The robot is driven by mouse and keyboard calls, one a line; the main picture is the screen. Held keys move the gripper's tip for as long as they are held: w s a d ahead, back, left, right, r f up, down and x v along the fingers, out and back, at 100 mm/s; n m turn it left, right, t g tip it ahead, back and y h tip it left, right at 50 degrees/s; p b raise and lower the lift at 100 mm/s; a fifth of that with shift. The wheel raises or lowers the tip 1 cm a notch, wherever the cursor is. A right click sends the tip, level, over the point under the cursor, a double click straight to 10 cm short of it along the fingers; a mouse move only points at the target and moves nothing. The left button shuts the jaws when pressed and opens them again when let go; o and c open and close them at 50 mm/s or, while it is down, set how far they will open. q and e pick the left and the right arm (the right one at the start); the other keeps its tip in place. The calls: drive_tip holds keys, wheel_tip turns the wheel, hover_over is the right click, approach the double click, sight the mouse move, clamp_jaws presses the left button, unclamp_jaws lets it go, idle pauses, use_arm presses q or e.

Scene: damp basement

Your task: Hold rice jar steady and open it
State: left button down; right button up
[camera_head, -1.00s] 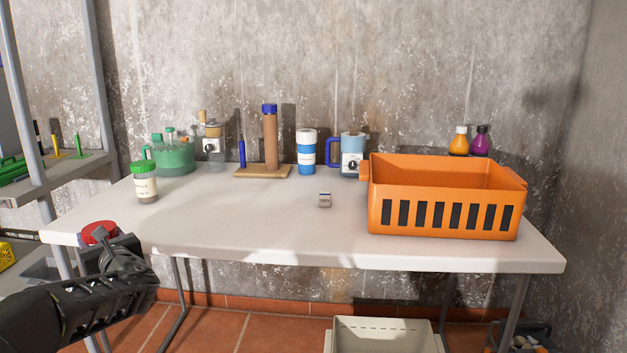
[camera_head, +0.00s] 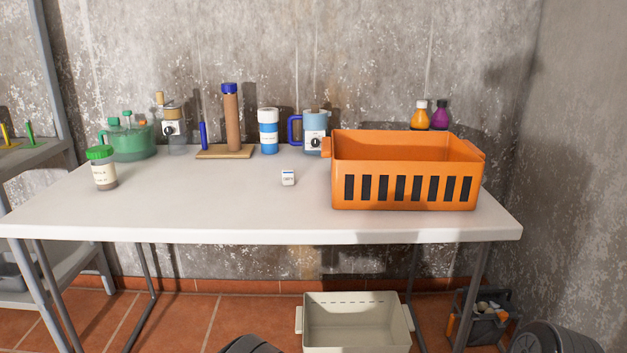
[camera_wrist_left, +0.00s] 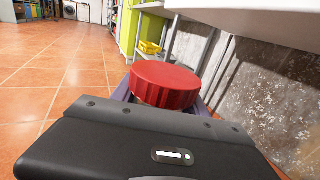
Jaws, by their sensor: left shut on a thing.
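In the left wrist view, my left gripper (camera_wrist_left: 162,103) is shut on a jar with a ribbed red lid (camera_wrist_left: 165,82). The lid sits on top between the fingers; the jar's body and label are hidden behind the gripper's palm. This jar does not show in the head view now. A second jar, with a green lid (camera_head: 101,170), stands upright at the left of the white table; its label is too small to read. I cannot see which jar holds rice. My right gripper is in neither view.
The white table (camera_head: 240,220) has clear room along its front. Bottles and a blender-like jug line the back. A beige bin (camera_head: 355,325) is on the floor.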

use_arm(q)
drive_tip(key=d+r+m+t+h, duration=0.2)
drive_tip(key=d+r+t, duration=0.1)
drive_tip(key=d, duration=0.6)
drive_tip(key=shift+w+m+t, duration=0.3)
drive_tip(key=shift+w+m, duration=0.1)
drive_tip(key=w+d+f+m+t+h, duration=0.1)
drive_tip(key=d+f+m+t+h, duration=0.2)
drive_tip(key=d, duration=0.4)
drive_tip(key=w+d+f+m+t+h, duration=0.1)
drive_tip(key=d+f+m+t+h, duration=0.2)
drive_tip(key=d+f+m+h, duration=0.2)
drive_tip(key=d+h, duration=0.3)
drive_tip(key=shift+d+t, duration=0.2)
drive_tip(key=shift+t, duration=0.1)
